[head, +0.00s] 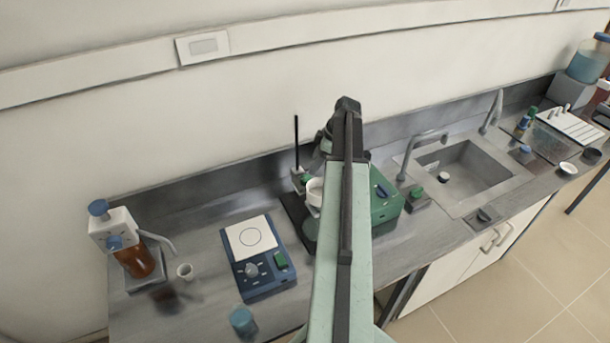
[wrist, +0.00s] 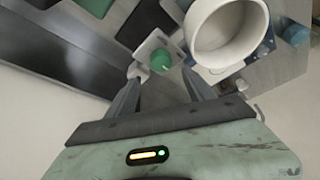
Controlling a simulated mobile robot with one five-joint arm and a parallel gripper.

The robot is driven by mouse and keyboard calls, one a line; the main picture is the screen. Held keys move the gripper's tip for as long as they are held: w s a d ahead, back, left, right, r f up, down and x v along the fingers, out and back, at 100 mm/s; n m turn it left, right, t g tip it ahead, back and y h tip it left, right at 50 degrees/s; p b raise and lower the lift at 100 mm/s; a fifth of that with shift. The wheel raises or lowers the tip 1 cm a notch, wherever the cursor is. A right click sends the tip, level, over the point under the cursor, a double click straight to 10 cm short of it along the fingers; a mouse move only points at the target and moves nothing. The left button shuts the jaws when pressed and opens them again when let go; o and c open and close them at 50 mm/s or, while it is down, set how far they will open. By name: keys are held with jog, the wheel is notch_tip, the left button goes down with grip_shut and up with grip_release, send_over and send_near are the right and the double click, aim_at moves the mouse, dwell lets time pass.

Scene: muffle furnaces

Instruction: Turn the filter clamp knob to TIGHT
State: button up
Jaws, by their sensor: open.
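The filter clamp knob is a small green knob. In the head view the green knob (head: 305,177) sits on the clamp by the thin black rod (head: 296,142), beside a white cup (head: 315,192). In the wrist view the green knob (wrist: 161,60) is just beyond my fingertips, roughly between them, with the white cup (wrist: 228,38) close on its right. My gripper (wrist: 162,78) is open and empty. Whether a finger touches the knob I cannot tell. The knob's pointer and any TIGHT marking are not readable. My arm hides part of the stand in the head view.
A green box with a blue part (head: 384,200) stands right of the stand. A blue hotplate (head: 262,270) is to its left, with a dispenser bottle (head: 128,245) farther left. The sink (head: 465,175) is on the right. The wall is close behind the bench.

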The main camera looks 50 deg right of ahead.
aim_at(306, 177)
jog(key=b+x, duration=0.6)
jog(key=x, duration=0.1)
jog(key=shift+s+f+b, duration=0.15)
jog(key=shift+f+b, duration=0.05)
jog(key=shift+b, duration=0.1)
jog(key=shift+w+a+f+b, duration=0.2)
jog(key=shift+w+f+b, duration=0.05)
jog(key=shift+f+b, duration=0.15)
jog(key=shift+r, duration=0.1)
